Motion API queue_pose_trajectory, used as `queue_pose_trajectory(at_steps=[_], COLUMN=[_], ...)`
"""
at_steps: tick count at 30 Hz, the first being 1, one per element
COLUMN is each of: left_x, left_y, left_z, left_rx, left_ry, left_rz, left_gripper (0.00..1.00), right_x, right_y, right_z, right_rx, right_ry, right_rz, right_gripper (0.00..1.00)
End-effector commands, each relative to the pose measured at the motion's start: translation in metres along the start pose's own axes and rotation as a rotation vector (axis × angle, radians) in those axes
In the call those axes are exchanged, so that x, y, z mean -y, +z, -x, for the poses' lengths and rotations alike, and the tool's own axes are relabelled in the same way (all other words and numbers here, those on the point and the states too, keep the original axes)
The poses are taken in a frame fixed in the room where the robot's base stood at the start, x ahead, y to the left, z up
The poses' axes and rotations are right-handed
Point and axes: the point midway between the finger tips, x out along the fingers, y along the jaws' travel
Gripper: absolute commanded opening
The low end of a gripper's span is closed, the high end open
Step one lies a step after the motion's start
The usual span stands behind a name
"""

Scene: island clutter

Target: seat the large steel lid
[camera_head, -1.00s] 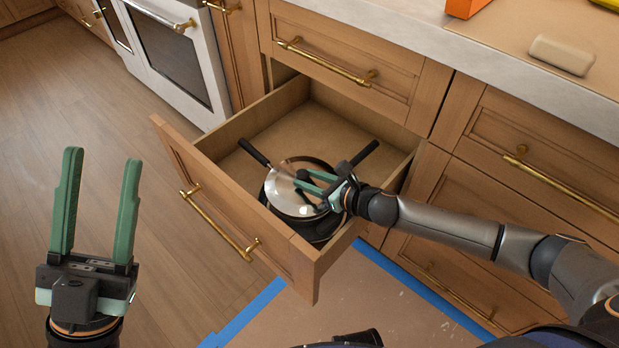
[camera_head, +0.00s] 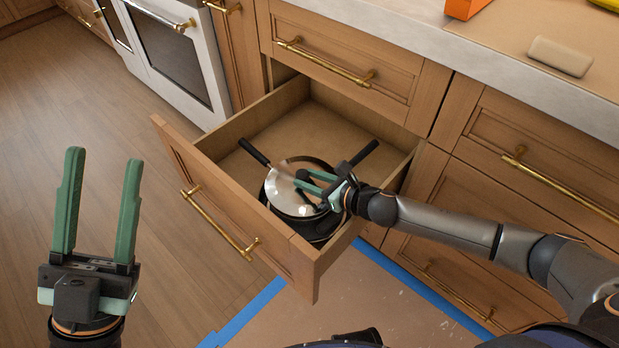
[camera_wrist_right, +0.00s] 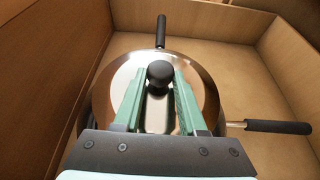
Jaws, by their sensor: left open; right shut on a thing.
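The large steel lid (camera_head: 289,190) is a shiny disc with a black knob, inside the open drawer (camera_head: 277,252). It also shows in the right wrist view (camera_wrist_right: 205,88), with its knob (camera_wrist_right: 159,74) between the fingers. It lies over a dark pan (camera_head: 318,231) whose rim shows around its lower right side. I cannot tell whether the lid rests flat on the rim. My right gripper (camera_head: 305,182) is shut on the lid's knob; its fingers partly hide the lid. My left gripper (camera_head: 101,205) is open and empty, held over the floor left of the drawer.
Two black handles stick out in the drawer, one at upper left (camera_head: 254,151) and one at upper right (camera_head: 364,152). The drawer's back floor is bare. A closed drawer (camera_head: 340,62) sits above. The counter holds a beige block (camera_head: 560,56) and an orange object (camera_head: 466,8).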

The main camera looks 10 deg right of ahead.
Motion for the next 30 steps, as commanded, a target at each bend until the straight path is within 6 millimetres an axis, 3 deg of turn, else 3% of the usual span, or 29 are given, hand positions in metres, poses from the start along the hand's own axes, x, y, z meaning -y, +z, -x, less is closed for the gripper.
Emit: queue_pose_trajectory(at_steps=[30], left_x=[0.0036], left_y=[-0.0061], left_z=[-0.0067], left_rx=[-0.004], left_ry=[-0.001], left_rz=[-0.002], left_gripper=[0.50], right_x=[-0.0004], right_y=[0.0021], right_z=[0.0001], right_rx=[0.002], right_ry=[0.001], right_rz=[0.000], right_gripper=[0.00])
